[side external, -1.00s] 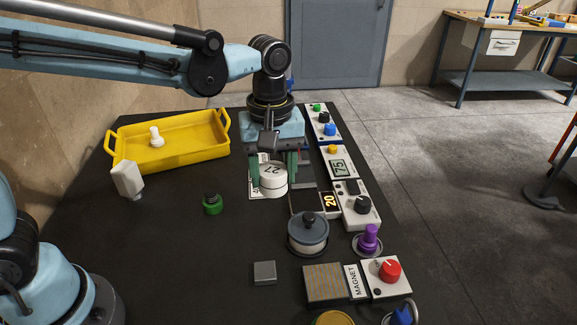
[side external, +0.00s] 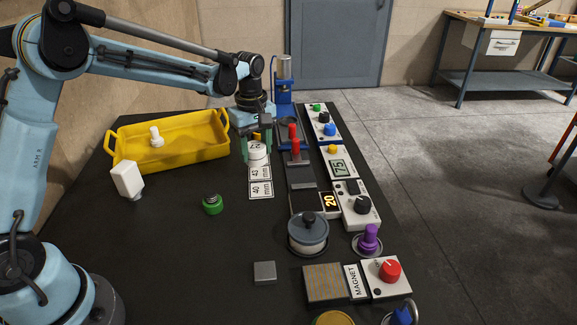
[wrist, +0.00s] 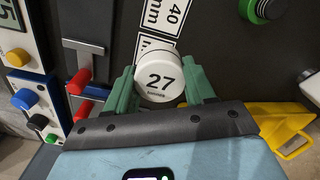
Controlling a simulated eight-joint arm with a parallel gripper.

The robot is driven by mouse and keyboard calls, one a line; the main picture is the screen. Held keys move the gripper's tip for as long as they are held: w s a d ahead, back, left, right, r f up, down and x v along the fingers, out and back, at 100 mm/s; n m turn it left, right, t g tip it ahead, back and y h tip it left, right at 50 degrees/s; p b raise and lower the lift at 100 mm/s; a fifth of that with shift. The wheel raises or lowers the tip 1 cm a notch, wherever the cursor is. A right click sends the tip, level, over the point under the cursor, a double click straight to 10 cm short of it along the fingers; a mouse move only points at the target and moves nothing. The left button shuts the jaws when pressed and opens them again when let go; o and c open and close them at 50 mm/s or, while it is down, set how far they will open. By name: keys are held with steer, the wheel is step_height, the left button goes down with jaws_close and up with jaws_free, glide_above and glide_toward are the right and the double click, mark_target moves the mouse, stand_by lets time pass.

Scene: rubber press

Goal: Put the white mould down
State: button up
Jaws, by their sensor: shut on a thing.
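The white mould (side external: 258,152) is a short round cylinder marked 27 on top. My gripper (side external: 256,148) is shut on it, at the far part of the black table. In the wrist view my green fingers (wrist: 160,88) press the white mould (wrist: 159,78) from both sides. The mould is at the far end of a row of white labels; the 43 mm label (side external: 260,172) and the 40 mm label (side external: 261,190) show nearer the camera. I cannot tell whether the mould's underside touches the table or the label under it.
A yellow tray (side external: 203,150) stands left of my gripper, close by. The press with red handles (side external: 293,135) and control boxes (side external: 339,163) stand to the right. A lidded grey pot (side external: 309,230) and a green-and-black piece (side external: 212,204) are nearer.

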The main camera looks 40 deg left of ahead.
mark_target(255, 161)
steer(key=shift+w+a+f, duration=0.2)
steer(key=shift+a+f, duration=0.2)
steer(key=shift+a, duration=0.05)
steer(key=shift+f, duration=1.85)
steer(key=shift+f, duration=0.1)
steer(key=o, duration=1.2)
